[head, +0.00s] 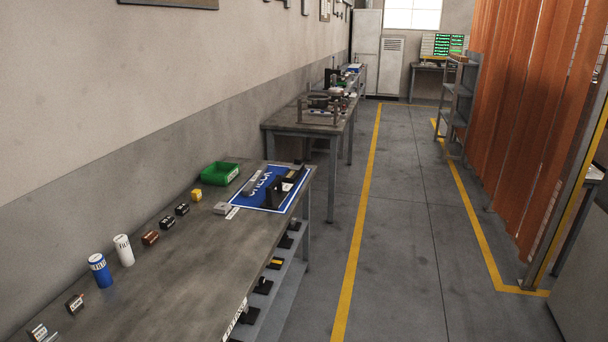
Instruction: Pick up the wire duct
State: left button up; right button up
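I cannot surely pick out a wire duct in the head view. A blue mat (240,201) with white lettering lies at the far end of the near workbench (165,275). Several dark parts stand on the mat, among them an upright black piece (274,190) and a grey piece (250,186); they are too small to name. A grey block (222,208) sits beside the mat's left corner. Neither of my grippers is in view.
A green bin (220,174) and a yellow block (196,195) stand near the wall. Several small blocks, a white can (124,250) and a blue can (100,271) line the bench's wall side. Cluttered tables stand beyond. The floor aisle (400,230) on the right is clear.

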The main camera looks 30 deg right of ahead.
aim_at(246, 191)
jog(key=i+l+z, duration=0.2)
jog(key=i+l, duration=0.3)
jog(key=i+l+z, duration=0.2)
jog(key=i+l, duration=0.55)
jog(key=i+l+u, duration=0.1)
jog(key=i+l, duration=0.3)
jog(key=i+l+u, duration=0.1)
jog(key=i+l, duration=0.25)
jog(key=l, duration=0.2)
jog(key=i+l, duration=0.35)
jog(key=i+l+u, duration=0.1)
jog(key=i+l, duration=0.2)
jog(key=l, duration=0.25)
jog(key=i+l, duration=0.35)
jog(key=l, duration=0.15)
jog(key=u, duration=0.05)
